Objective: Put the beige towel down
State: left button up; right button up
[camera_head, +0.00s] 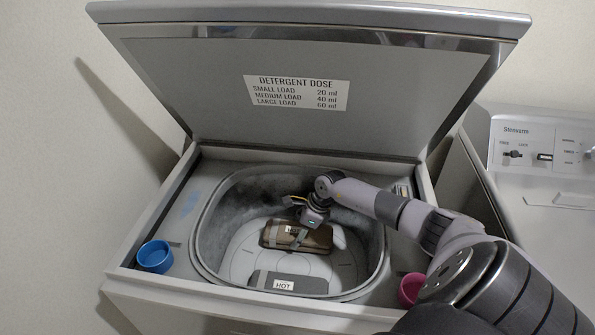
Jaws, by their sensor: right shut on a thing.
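A folded brownish-beige item, which I take for the beige towel (272,236), is inside the open washer tub (213,228), near its middle. A small pale label shows on it, partly hidden by my gripper. My right gripper (299,237) reaches down into the tub from the right and is shut on the towel. I cannot tell whether the towel touches the tub floor. My left gripper is not in view.
The washer lid (200,85) stands open behind the tub. A grey piece labelled HOT (310,284) is at the tub's front. A blue cup (155,257) stands on the left rim and a pink cup (411,288) on the right. A second appliance (545,215) stands at right.

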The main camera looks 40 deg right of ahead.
jog(key=shift+f, duration=0.4)
jog(key=shift+f, duration=0.15)
jog(key=o, duration=1.4)
jog(key=shift+r, duration=0.3)
jog(key=b+v, duration=0.1)
jog(key=v, duration=1)
jog(key=shift+s+d+r, duration=0.1)
jog(key=shift+s+r, duration=0.1)
jog(key=shift+r, duration=0.1)
